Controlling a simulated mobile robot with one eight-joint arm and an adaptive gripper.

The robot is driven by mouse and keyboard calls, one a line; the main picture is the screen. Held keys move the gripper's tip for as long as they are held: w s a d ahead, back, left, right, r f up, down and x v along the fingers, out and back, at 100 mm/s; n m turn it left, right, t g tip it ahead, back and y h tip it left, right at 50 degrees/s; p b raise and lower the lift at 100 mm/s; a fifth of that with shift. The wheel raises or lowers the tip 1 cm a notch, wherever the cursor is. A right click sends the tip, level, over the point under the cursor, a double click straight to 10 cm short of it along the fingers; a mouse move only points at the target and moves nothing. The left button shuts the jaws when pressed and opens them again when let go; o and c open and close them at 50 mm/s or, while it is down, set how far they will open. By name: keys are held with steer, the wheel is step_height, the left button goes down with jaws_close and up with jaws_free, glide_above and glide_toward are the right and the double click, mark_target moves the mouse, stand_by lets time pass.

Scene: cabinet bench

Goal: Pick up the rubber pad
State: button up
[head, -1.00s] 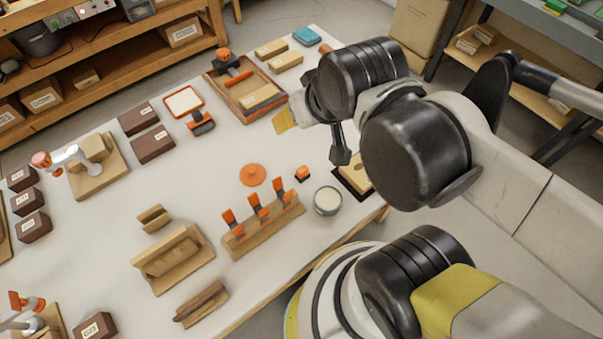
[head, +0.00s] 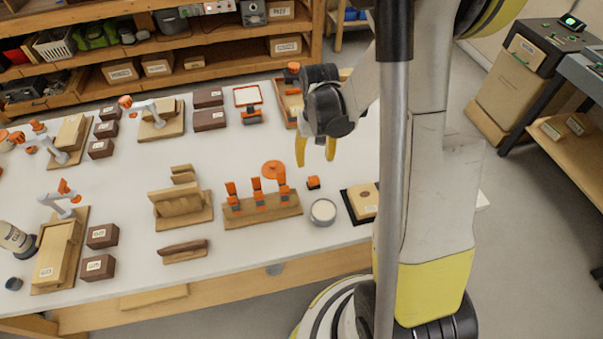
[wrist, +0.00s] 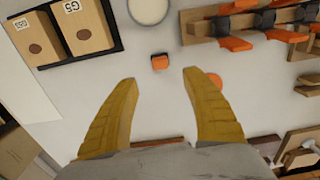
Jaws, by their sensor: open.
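A small orange block with a dark lower part (head: 313,183) stands on the white bench; it may be the rubber pad, but I cannot tell for sure. In the wrist view the block (wrist: 160,62) lies just beyond the gap between my fingertips. A flat round orange disc (head: 273,169) lies to its left in the head view; in the wrist view the disc (wrist: 214,80) is partly hidden by the right finger. My gripper (head: 315,152) is open and empty, its yellow fingers pointing down above the bench. It also shows in the wrist view (wrist: 159,85).
A wooden rack with orange-handled tools (head: 262,207) stands left of the block. A round white-filled cup (head: 323,211) and a dark tray with wooden blocks (head: 349,206) are near the front edge. Wooden holders and brown boxes fill the left; bare bench lies behind the disc.

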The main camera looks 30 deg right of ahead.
mark_target(314, 178)
step_height(314, 178, down, 11)
steer(key=b, duration=0.4)
steer(key=shift+w+f, duration=0.1)
steer(key=shift+c, duration=0.5)
jaws_close()
